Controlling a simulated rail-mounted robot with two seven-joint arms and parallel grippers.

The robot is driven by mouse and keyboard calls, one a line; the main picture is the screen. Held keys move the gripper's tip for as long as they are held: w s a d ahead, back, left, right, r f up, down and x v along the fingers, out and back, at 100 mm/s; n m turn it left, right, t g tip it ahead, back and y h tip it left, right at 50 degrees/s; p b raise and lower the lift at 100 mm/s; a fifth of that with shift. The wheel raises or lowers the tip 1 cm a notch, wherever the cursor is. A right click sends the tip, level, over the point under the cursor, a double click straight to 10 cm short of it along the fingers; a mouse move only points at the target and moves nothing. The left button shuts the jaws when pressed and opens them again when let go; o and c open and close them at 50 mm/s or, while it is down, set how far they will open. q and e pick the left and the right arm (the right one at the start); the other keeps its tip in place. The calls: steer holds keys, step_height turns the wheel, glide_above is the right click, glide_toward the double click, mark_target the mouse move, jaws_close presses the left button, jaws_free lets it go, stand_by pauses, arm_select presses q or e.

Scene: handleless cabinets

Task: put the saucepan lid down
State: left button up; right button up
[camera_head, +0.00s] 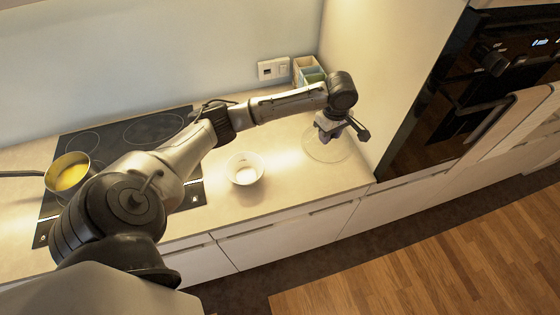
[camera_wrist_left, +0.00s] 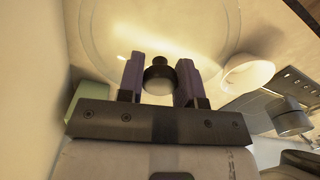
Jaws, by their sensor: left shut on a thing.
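The clear glass saucepan lid (camera_head: 317,151) is at the right end of the worktop, near the tall oven unit. It also shows in the left wrist view (camera_wrist_left: 108,38), with its dark knob (camera_wrist_left: 158,74) between my fingers. My left gripper (camera_head: 327,134) is above the lid and shut on that knob. The lid looks level and at or very close to the worktop; I cannot tell whether it touches. The saucepan (camera_head: 56,185), with yellow contents, stands on the hob at the far left. My right gripper is not in view.
A white bowl (camera_head: 245,170) with white contents stands on the worktop (camera_head: 285,190) left of the lid. A small compartmented box (camera_head: 307,70) is by the back wall. The black hob (camera_head: 150,130) is left; the oven (camera_head: 440,120) rises on the right. Bare worktop lies between bowl and lid.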

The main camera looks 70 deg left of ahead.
arm_select(q)
steer(key=shift+n, duration=0.9)
steer(key=a+f+b, duration=0.1)
steer(key=a+f, duration=0.2)
steer(key=a, duration=0.2)
steer(key=a+f, duration=0.3)
steer(key=a, duration=0.1)
steer(key=a+f+b, duration=0.1)
steer(key=a+f, duration=0.2)
steer(key=a, duration=0.2)
steer(key=shift+s+a+f+b, duration=0.1)
steer(key=shift+a+f+b, duration=0.2)
steer(key=shift+a+f, duration=0.05)
steer(key=shift+f+b, duration=0.3)
steer(key=shift+f, duration=1.75)
steer(key=o, duration=1)
steer(key=shift+f, duration=0.15)
steer(key=shift+o, duration=0.2)
step_height(320, 180, up, 12)
steer(key=p, duration=0.1)
